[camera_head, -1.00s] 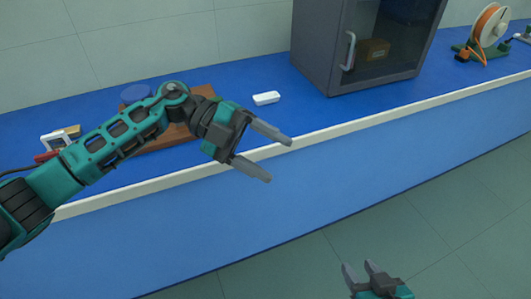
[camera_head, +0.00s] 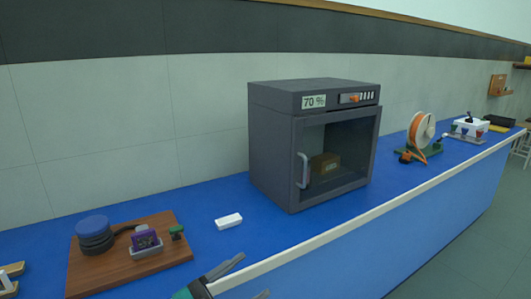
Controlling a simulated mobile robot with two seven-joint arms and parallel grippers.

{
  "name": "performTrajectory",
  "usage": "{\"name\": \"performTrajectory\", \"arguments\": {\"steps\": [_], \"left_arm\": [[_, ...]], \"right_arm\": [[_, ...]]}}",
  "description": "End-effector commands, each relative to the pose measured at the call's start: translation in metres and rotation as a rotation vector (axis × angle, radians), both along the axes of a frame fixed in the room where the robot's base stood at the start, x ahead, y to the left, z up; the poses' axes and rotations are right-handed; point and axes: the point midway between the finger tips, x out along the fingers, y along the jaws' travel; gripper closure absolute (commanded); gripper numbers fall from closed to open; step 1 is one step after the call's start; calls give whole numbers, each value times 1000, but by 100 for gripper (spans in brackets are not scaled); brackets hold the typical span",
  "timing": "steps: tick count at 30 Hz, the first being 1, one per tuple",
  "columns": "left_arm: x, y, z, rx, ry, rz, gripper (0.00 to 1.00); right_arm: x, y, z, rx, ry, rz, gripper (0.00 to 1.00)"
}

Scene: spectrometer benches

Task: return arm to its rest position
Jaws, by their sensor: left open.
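My left gripper (camera_head: 245,280) shows at the bottom edge of the head view, in front of the blue bench (camera_head: 214,258). Its two grey fingers are apart and nothing is between them. Only the fingers and a bit of the teal hand show; the rest of the left arm is below the picture. My right gripper is not in the picture.
A grey cabinet (camera_head: 268,165) with a glass door stands on the bench, a brown box (camera_head: 325,165) inside. A small white block (camera_head: 228,221) lies left of it. A wooden board (camera_head: 124,271) with devices is at left. An orange spool (camera_head: 421,133) stands right.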

Motion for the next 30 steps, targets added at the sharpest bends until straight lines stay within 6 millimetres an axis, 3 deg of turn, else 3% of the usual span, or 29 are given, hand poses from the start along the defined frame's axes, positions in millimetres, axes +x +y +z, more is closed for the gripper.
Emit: {"name": "performTrajectory", "arguments": {"steps": [4, 7, 12, 15, 18, 21, 30], "left_arm": [[-1, 39, -55, -89, 283, 303, 34], [-16, 70, -105, -97, 499, 487, 34], [-72, 113, -188, -49, 866, 713, 34], [-105, 127, -219, -14, 1021, 778, 34], [-127, 134, -236, 12, 1113, 810, 34], [-137, 137, -243, 21, 1153, 822, 34], [-138, 137, -244, 25, 1158, 823, 34]], "right_arm": [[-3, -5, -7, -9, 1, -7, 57], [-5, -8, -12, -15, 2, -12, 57], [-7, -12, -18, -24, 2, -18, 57], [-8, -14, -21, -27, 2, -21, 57], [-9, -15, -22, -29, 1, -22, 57], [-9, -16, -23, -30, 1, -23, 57], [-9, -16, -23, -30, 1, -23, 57]]}}
